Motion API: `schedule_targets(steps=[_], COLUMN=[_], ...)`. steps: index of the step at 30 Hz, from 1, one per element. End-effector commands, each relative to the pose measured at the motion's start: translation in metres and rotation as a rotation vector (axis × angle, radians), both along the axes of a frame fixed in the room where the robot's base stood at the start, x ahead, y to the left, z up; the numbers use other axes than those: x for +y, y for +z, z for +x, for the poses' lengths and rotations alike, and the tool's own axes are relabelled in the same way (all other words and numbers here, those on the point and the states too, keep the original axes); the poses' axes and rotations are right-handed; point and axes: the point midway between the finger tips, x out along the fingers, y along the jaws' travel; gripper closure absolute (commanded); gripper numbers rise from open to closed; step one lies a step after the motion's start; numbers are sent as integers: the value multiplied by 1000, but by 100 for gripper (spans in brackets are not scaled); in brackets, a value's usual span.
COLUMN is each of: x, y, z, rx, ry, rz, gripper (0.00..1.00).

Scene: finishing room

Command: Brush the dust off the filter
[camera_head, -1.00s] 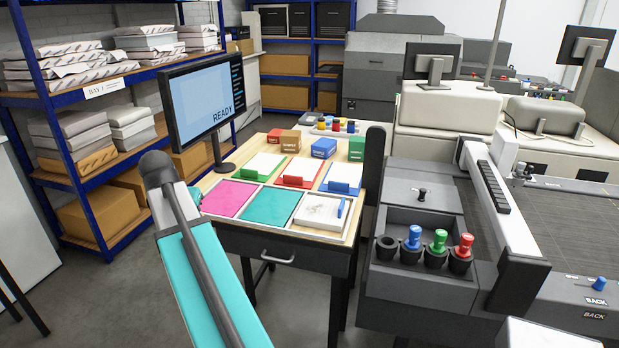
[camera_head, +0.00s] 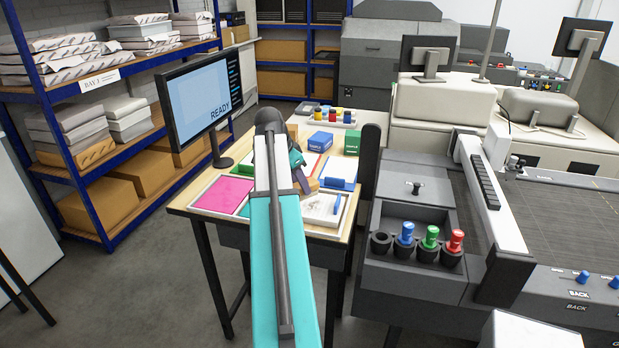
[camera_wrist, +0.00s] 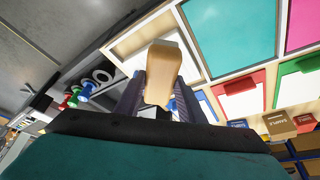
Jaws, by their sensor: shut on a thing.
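My gripper (camera_wrist: 160,85) is shut on a tan, wooden-looking handle (camera_wrist: 165,62), probably a brush; no bristles show. In the head view my gripper (camera_head: 302,172) is over the wooden table, partly hidden behind my arm. I cannot tell whether this panel is the filter; nothing else in view clearly reads as one.
Pink (camera_head: 222,194) and teal (camera_wrist: 230,35) sheets lie in neighbouring compartments. A monitor (camera_head: 195,98) stands at the table's left. A grey machine with blue, green and red knobbed pieces (camera_head: 430,237) stands close on the right. Sample boxes (camera_head: 321,140) stand at the table's back.

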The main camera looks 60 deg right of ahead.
Motion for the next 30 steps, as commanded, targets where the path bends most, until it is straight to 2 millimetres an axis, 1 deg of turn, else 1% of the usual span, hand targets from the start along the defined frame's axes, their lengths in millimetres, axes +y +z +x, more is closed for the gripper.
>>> schedule_targets(steps=[1,3,6,19,23,30], x=[-7,-12,-15,-15,-16,-16], y=[4,5,5,4,-2,-24], z=[-9,-18,-24,-26,-26,-28], rx=[1,0,0,0,0,1], ry=[-27,-57,-78,-82,-83,-86], rz=[0,1,1,0,0,1], gripper=[82,82,82,82,82,82])
